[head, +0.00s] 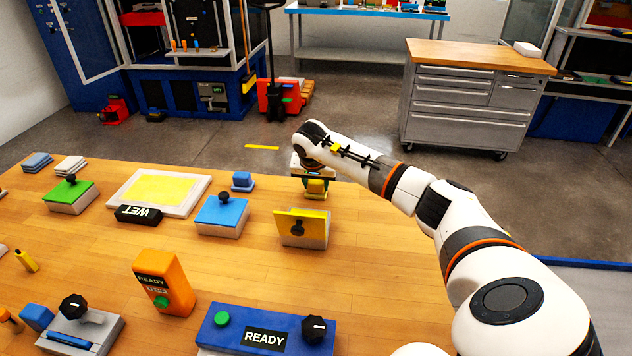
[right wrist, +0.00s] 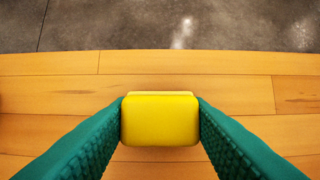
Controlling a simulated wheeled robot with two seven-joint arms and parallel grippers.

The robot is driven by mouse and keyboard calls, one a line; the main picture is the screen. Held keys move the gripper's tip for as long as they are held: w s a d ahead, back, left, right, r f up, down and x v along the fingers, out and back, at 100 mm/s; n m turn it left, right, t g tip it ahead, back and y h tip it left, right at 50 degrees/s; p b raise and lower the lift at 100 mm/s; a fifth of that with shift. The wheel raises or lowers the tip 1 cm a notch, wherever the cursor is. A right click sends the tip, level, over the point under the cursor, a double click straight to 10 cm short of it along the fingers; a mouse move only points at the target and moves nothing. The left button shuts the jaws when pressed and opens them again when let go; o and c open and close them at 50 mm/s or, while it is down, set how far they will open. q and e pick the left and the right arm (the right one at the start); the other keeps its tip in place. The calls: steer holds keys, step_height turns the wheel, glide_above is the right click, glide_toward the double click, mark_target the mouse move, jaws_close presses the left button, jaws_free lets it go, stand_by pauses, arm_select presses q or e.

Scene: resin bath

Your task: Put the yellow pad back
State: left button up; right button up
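The yellow pad (head: 316,187) is near the far edge of the wooden table, under my right gripper (head: 315,178). In the right wrist view the yellow pad (right wrist: 160,119) fills the gap between the two green fingers (right wrist: 160,108), which touch it at both sides. I cannot tell if it rests on the table or hangs just above it. A box with a tilted yellow lid (head: 315,221) and a black knob stands nearer to me. My left gripper is not in view.
A blue pad (head: 242,181) and a blue-lidded box (head: 221,214) stand to the left. A white tray with a yellow sheet (head: 118,193) and a WET sign (head: 138,214) lie further left. An orange READY box (head: 163,284) and a blue READY panel (head: 224,338) are in front.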

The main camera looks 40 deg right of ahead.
steer(key=o, duration=0.4)
steer(key=shift+o, duration=0.2)
steer(key=shift+r, duration=0.3)
steer(key=v, duration=1.1)
steer(key=shift+r+b, duration=0.3)
steer(key=shift+r, duration=0.05)
steer(key=shift+s, duration=0.15)
